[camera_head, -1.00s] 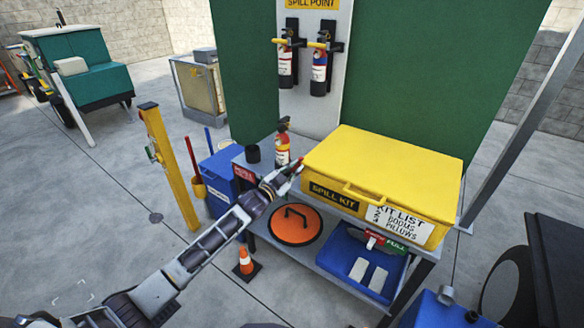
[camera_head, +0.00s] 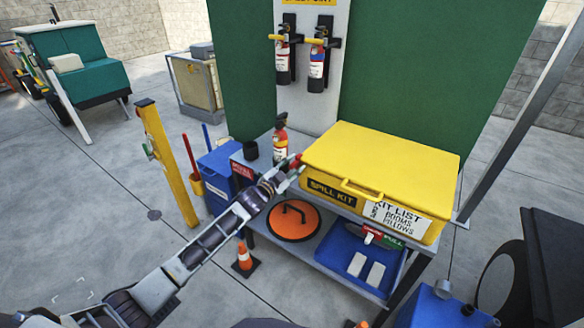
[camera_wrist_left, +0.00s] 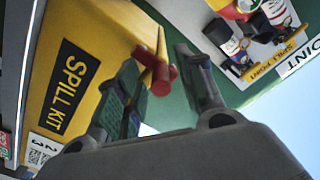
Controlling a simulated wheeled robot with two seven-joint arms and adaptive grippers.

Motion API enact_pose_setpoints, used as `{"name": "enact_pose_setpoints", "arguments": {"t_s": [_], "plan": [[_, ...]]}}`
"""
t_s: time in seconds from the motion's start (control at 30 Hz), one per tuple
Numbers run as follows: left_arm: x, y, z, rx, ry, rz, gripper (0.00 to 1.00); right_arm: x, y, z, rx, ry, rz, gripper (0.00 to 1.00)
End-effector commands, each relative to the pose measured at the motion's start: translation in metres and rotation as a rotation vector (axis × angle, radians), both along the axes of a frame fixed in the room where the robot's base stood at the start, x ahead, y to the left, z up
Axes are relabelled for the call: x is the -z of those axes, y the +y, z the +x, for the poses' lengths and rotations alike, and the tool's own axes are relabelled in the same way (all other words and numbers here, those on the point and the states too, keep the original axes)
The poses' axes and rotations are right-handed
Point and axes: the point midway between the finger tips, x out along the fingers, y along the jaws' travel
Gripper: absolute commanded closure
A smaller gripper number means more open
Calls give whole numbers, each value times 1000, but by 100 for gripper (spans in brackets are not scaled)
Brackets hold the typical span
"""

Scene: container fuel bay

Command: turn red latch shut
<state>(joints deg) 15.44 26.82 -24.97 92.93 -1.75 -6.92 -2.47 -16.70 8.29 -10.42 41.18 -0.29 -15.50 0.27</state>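The red latch (camera_head: 295,160) sits at the left end of the yellow spill kit box (camera_head: 385,165), by its lid edge. In the left wrist view the latch (camera_wrist_left: 164,77) is a red handle with a round end, beside the yellow box wall (camera_wrist_left: 105,30). My left gripper (camera_head: 290,177) is at that end of the box. Its fingers (camera_wrist_left: 165,85) are apart, with the latch showing between them, closer to the green-padded finger. I cannot tell whether either finger touches it. My right gripper is out of view.
A fire extinguisher (camera_head: 280,140) stands on the bench just behind the latch, and a dark cup (camera_head: 250,150) is left of it. Below are an orange round lid (camera_head: 293,222) and a blue tray (camera_head: 340,262). Two extinguishers (camera_head: 317,62) hang on the panel behind.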

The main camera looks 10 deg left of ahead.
Motion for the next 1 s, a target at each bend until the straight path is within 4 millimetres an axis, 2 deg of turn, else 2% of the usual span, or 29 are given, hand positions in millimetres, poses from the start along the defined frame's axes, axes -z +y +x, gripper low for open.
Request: {"name": "enact_pose_setpoints", "arguments": {"t_s": [0.47,1.0], "plan": [[0,2,-5,-1,1,0,62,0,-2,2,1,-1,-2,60],[1,15,-42,-1,1,-1,62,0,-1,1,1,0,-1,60]]}}
